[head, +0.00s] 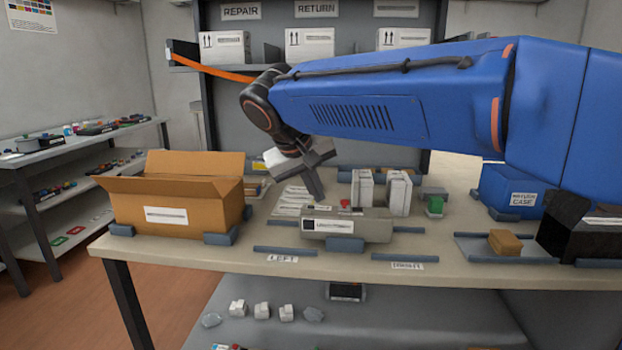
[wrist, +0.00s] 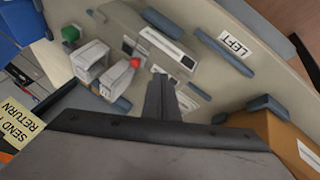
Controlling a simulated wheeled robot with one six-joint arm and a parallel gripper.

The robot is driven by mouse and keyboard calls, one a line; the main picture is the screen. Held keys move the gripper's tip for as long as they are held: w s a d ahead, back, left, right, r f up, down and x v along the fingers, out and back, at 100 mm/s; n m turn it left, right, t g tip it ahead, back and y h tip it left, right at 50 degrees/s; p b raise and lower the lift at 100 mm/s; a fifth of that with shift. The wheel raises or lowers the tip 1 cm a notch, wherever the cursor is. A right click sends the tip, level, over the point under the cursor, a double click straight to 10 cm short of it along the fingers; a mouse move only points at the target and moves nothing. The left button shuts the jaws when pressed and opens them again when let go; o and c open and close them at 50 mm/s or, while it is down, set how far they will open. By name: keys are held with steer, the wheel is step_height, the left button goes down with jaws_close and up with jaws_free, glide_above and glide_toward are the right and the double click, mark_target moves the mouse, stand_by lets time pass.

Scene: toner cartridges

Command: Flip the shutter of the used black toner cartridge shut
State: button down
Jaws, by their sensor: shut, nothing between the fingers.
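A long grey body that looks like the toner cartridge (head: 372,227) lies on the bench in front of my gripper, with a white label and a black mark on its front. It also shows in the wrist view (wrist: 127,27). I cannot make out its shutter or whether that is open. A small red knob (head: 345,203) shows at its back edge, also in the wrist view (wrist: 135,62). My gripper (head: 319,194) points down just above and behind the cartridge's left part, fingers together and empty. In the wrist view its fingertips (wrist: 161,78) end close to the cartridge; contact cannot be told.
Two white boxes (head: 362,190) stand upright behind the cartridge, with a green block (head: 435,205) to their right. An open cardboard box (head: 165,212) stands at the left. A blue case (head: 508,190) and a black bin (head: 580,235) are at the right. Grey-blue blocks (head: 345,244) edge the cartridge.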

mark_target(339, 207)
steer(key=shift+w+d+f, duration=0.3)
steer(key=shift+w+d, duration=0.05)
steer(key=shift+d, duration=0.3)
steer(key=shift+w+d+f, duration=0.35)
steer(key=shift+w+d, duration=0.05)
steer(key=shift+d, duration=0.25)
steer(key=shift+w+d+f, duration=0.3)
steer(key=shift+w+d, duration=0.05)
steer(key=shift+d, duration=0.3)
steer(key=shift+d, duration=1.95)
